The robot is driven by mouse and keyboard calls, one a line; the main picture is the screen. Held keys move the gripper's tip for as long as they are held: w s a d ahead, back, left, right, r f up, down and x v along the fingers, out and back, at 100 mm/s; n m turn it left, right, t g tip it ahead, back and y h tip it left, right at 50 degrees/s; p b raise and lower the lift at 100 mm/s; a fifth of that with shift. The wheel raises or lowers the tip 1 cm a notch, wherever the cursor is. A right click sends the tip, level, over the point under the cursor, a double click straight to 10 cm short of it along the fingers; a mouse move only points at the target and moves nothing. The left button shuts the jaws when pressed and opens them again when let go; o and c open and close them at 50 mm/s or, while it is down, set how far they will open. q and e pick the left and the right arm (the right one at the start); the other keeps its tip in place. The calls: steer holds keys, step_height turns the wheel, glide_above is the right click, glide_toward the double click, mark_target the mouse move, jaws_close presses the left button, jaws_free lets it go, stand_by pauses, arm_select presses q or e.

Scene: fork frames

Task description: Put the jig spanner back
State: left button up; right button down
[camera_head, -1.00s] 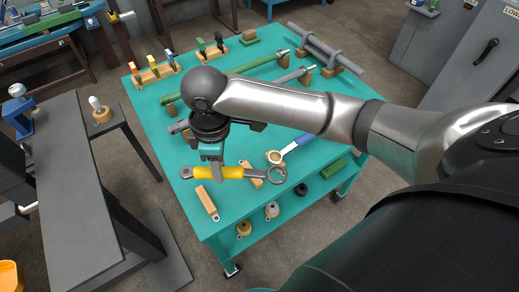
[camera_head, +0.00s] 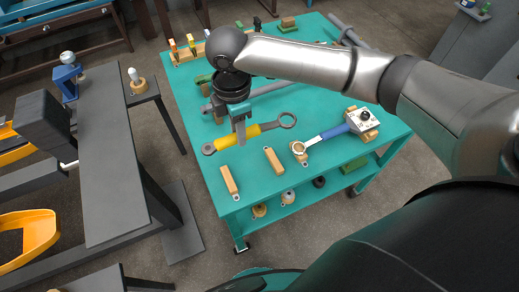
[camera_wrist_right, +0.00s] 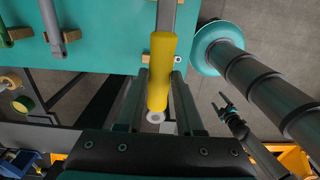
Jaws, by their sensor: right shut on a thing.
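The handle (camera_wrist_right: 161,72) also shows between the fingers in the right wrist view. The spanner looks held above the turquoise table (camera_head: 330,154). Two small wooden blocks, a left one (camera_head: 228,178) and a right one (camera_head: 273,160), stand on the table in front of it. In the wrist view a wooden block shows partly behind the handle. A small two-pronged gripper, seemingly my left (camera_wrist_right: 224,101), is low at the right with its prongs apart.
Long bars and small tools occupy the table's back. Grey benches (camera_head: 115,170) stand at the left, with floor between them and the table. Small round parts (camera_head: 288,197) sit on the lower shelf.

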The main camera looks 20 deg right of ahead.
step_height(320, 180, down, 16)
steer(key=shift+f+b, duration=0.1)
steer(key=shift+b, duration=1.05)
steer(key=shift+f, duration=0.2)
steer(key=shift+s+f, duration=0.1)
steer(key=shift+f, duration=0.15)
steer(key=c, duration=1)
jaws_free()
steer(key=o, duration=0.5)
steer(key=shift+c, duration=0.2)
